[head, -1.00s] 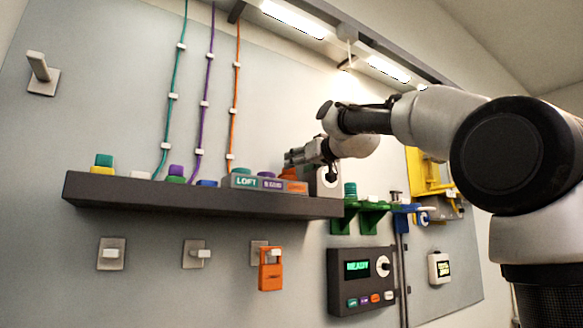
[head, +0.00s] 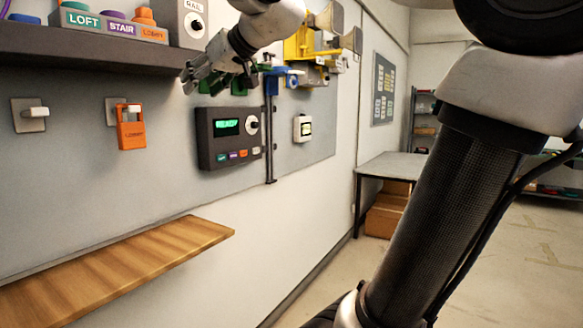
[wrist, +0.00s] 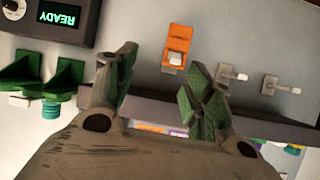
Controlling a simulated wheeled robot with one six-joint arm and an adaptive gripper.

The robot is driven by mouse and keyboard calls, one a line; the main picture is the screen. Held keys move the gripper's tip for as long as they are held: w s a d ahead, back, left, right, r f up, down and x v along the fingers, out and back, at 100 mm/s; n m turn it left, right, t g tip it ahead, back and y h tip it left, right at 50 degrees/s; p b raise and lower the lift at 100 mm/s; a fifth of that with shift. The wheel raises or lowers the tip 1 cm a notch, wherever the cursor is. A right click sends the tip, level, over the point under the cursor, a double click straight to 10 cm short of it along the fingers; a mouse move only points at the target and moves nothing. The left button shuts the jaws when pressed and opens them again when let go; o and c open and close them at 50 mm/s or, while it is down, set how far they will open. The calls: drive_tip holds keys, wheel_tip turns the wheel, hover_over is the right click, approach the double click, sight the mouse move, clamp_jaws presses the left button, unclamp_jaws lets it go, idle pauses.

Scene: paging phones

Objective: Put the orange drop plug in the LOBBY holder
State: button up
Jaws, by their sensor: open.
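A grey block on the dark shelf carries LOFT, STAIR and LOBBY labels. An orange piece (head: 145,18) stands behind the LOBBY label (head: 155,34); I cannot tell whether it is the drop plug. An orange frame-like piece (head: 132,130) marked LOBBY hangs on a wall peg below the shelf. It also shows in the wrist view (wrist: 177,42), beyond the jaws. My gripper (head: 190,79) is in front of the wall, right of the shelf and above the READY panel. In the wrist view my gripper (wrist: 160,72) is open, with nothing seen between its fingers.
The dark shelf (head: 60,46) projects from the wall at left. The READY panel (head: 228,137) and green brackets (wrist: 42,76) are close to the gripper. Bare pegs (head: 32,113) stick out at left. A wooden ledge (head: 120,262) runs low along the wall. Floor at right is open.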

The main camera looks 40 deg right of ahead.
drive_tip(key=s+d+f+m+g+h, duration=0.1)
drive_tip(key=s+d+f+g, duration=0.2)
drive_tip(key=s+f, duration=0.8)
drive_tip(key=s+d+f+m+g+h, duration=0.1)
drive_tip(key=s+d+f+g, duration=0.3)
drive_tip(key=s+f, duration=0.8)
wheel_tip(320, 180, down, 8)
drive_tip(key=shift+s+d+r+g+h, duration=0.25)
drive_tip(key=shift+g+h, duration=0.25)
drive_tip(key=shift+h, duration=0.2)
